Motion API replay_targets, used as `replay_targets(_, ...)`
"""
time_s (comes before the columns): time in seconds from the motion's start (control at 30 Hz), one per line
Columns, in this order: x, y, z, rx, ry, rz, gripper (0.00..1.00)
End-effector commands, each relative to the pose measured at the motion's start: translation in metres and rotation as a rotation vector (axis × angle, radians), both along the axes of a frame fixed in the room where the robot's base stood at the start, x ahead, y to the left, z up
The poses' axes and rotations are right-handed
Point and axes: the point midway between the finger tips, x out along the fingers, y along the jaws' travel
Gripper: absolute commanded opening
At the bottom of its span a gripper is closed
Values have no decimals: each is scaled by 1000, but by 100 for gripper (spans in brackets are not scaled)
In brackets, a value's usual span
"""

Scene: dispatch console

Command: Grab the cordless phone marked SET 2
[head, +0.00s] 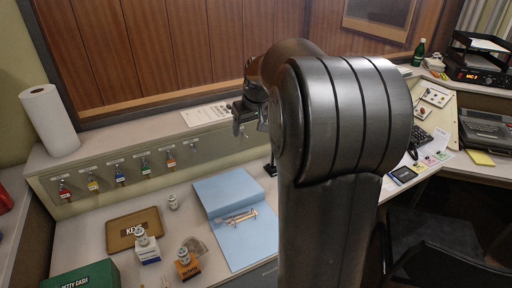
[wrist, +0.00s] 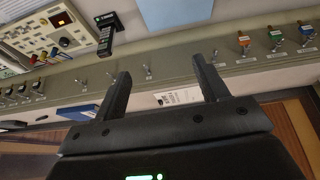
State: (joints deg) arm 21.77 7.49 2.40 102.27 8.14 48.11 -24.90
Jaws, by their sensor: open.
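In the wrist view a dark upright handset (wrist: 106,36) with a green-and-white label on its top stands on the desk below the shelf. It looks like a cordless phone, but I cannot read the label surely as SET 2. In the head view a small dark object (head: 270,169) shows beside my arm at the shelf's foot, mostly hidden; it may be the same handset. My gripper (wrist: 161,70) is open and empty, its fingers spread above the shelf, apart from the handset. In the head view my gripper (head: 247,120) is partly hidden by my arm.
A shelf front with key hooks and coloured tags (head: 120,173) runs behind the desk. A blue folder (head: 238,245), a brown KEYS tray (head: 122,235), small bottles and a green PETTY CASH box (head: 85,277) lie left. A switch panel (wrist: 48,38) stands beside the handset.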

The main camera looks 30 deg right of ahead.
Motion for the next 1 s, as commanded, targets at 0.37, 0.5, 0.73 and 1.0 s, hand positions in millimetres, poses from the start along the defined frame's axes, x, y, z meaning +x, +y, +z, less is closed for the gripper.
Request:
replay_targets(0.37,81,-122,-85,19,17,-10,67)
replay_targets(0.5,97,-165,-120,25,16,-14,67)
replay_targets(0.73,107,-203,-154,30,13,-16,67)
replay_targets(1.0,116,-206,-179,32,14,-14,67)
